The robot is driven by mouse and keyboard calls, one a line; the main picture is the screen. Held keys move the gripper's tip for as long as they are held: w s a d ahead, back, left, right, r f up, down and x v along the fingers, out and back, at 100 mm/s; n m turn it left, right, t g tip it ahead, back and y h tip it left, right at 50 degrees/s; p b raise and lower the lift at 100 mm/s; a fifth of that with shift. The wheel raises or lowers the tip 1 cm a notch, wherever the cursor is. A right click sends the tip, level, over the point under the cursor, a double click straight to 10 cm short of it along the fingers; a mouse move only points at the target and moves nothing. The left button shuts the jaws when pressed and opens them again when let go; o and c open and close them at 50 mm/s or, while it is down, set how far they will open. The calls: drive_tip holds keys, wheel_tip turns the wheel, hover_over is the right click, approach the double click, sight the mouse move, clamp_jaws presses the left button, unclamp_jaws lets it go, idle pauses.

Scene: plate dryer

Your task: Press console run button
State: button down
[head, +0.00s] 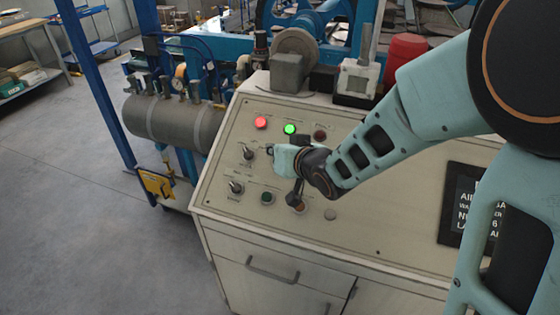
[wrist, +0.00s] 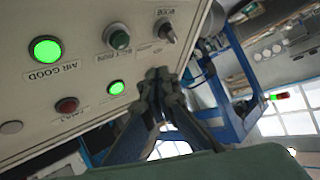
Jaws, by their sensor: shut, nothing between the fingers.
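The sloping console panel (head: 225,135) carries the lamps, knobs and buttons. In the wrist view, a dark green unlit button (wrist: 119,39) has a label that seems to end in "RUN". It sits between a lit green "AIR GOOD" lamp (wrist: 45,49) and a selector knob (wrist: 166,31). In the head view, a dark green button (head: 267,198) shows in the front row; I cannot be sure it is the same one. My gripper (wrist: 162,76) is shut and empty. Its tips appear below and right of the dark green button in the wrist view, apart from it.
A red lamp (head: 261,122) and a green lamp (head: 289,129) are lit on the panel's upper row. Selector knobs (head: 235,187) stand on the left. A grey metal box (head: 289,70) and a red container (head: 404,51) stand behind the panel. Floor at left is clear.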

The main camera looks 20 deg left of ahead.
drive_tip(key=shift+w+d+f+b, duration=0.1)
drive_tip(key=shift+w+f+b, duration=0.35)
drive_tip(key=shift+f, duration=0.35)
drive_tip(key=shift+w+a+f+b, duration=0.1)
drive_tip(key=shift+w+f+b, duration=0.4)
drive_tip(key=shift+f, duration=0.35)
drive_tip(key=shift+w+d+f+b, duration=0.1)
drive_tip(key=shift+w+f+b, duration=0.35)
drive_tip(key=shift+f, duration=0.35)
drive_tip(key=shift+f, duration=0.1)
drive_tip(key=shift+w+f, duration=0.25)
drive_tip(key=shift+w+f+b, duration=0.2)
drive_tip(key=shift+f+b, duration=0.25)
drive_tip(key=shift+b, duration=0.15)
drive_tip(key=shift+r, duration=0.1)
drive_tip(key=shift+s+r+p, duration=0.4)
drive_tip(key=shift+s+r, duration=0.05)
drive_tip(key=shift+r, duration=0.25)
